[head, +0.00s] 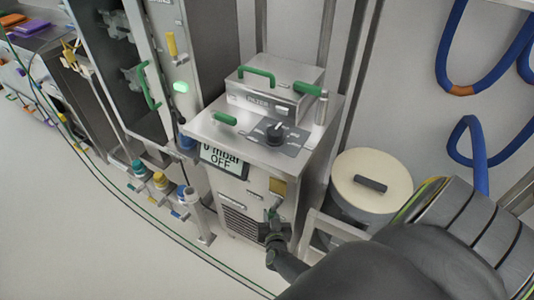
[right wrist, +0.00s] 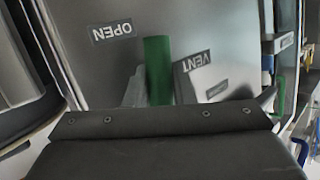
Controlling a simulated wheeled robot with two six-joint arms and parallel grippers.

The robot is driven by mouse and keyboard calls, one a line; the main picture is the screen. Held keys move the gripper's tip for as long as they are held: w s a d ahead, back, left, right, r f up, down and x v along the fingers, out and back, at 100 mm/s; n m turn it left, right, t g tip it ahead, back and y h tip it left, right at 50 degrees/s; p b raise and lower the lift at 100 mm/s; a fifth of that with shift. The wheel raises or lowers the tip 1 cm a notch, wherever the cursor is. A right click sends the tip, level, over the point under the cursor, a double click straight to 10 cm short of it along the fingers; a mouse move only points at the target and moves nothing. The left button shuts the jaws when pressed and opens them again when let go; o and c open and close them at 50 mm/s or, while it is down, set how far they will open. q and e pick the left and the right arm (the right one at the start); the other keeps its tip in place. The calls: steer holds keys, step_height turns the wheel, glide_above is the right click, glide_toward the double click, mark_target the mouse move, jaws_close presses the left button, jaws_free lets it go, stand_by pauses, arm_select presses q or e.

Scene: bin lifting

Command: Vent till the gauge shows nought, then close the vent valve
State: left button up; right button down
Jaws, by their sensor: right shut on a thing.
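The gauge display (head: 222,160) on the front of the grey pump cabinet (head: 262,170) reads "0 mbar" and "OFF"; its top line is partly cut off by the cabinet's top edge. The vent valve's green handle (right wrist: 158,70) shows in the right wrist view between the OPEN label (right wrist: 112,32) and the VENT label (right wrist: 193,62). My right gripper (head: 275,228) is low at the cabinet front, shut on this green handle. I cannot tell from the handle whether the valve is open or closed. My left gripper is not in view.
A filter box (head: 275,88) with green handles and a black knob (head: 275,133) sit on the cabinet top. A lidded round drum (head: 370,185) stands to the right. Coloured valves (head: 160,180) stand at left. Blue hoses (head: 450,60) hang on the wall.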

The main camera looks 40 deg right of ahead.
steer(key=shift+s+d+n+g+p, duration=0.25)
steer(key=shift+s+n+g+p, duration=0.35)
steer(key=shift+p, duration=0.75)
steer(key=shift+s+f, duration=0.1)
steer(key=shift+s, duration=0.05)
steer(key=c, duration=1.5)
jaws_free()
steer(key=shift+d, duration=0.1)
steer(key=shift+p, duration=0.3)
